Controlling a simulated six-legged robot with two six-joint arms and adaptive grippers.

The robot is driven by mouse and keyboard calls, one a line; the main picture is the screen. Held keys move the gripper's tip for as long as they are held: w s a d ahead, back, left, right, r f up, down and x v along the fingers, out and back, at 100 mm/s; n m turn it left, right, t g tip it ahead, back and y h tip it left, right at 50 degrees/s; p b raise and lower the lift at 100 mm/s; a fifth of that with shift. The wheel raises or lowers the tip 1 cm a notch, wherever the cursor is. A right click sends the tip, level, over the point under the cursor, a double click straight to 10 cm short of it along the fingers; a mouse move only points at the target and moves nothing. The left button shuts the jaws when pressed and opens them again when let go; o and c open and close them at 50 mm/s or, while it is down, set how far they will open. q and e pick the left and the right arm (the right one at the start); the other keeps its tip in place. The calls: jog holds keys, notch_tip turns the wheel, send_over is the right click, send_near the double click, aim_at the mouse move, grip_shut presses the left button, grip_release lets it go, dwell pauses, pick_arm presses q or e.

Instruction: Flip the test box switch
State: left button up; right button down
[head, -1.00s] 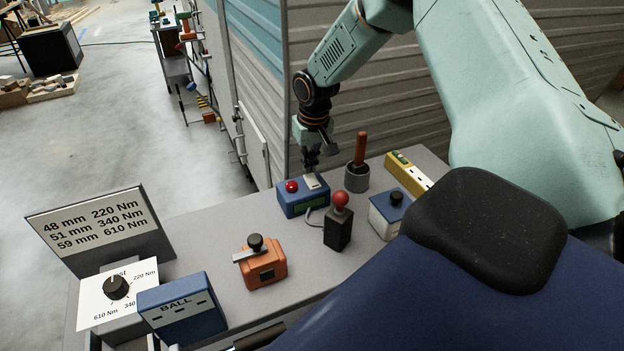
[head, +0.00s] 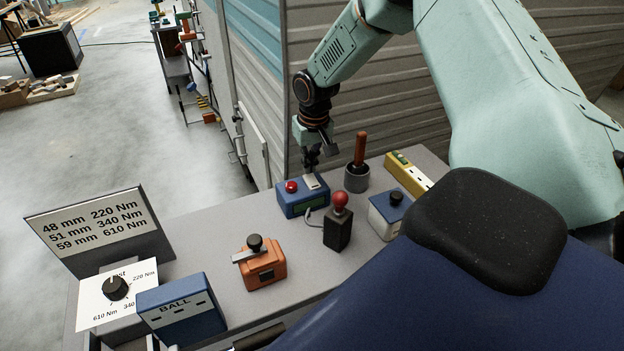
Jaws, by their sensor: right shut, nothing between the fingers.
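The test box is most likely the blue box (head: 299,206) at the back edge of the grey bench, with a red dome (head: 291,186) and a light switch plate (head: 312,181) on top. My right gripper (head: 310,165) points down just behind and above that plate. It is shut and empty. Whether its fingertips touch the switch cannot be told at this size. The switch's own position is too small to tell. My left gripper is not in view.
The grey bench (head: 215,230) also bears a grey cup with a brown handle (head: 357,178), a black block with a red ball (head: 338,228), a white-blue box (head: 384,218), a yellow strip (head: 408,172), an orange box (head: 263,268) and a dial panel (head: 118,297). The camper wall (head: 420,110) stands close behind.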

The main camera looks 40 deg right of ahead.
jog(key=shift+f, duration=0.1)
jog(key=shift+a, duration=0.15)
jog(key=shift+f, duration=0.15)
jog(key=shift+f, duration=0.2)
dwell(0.3)
jog(key=shift+f+b, duration=0.35)
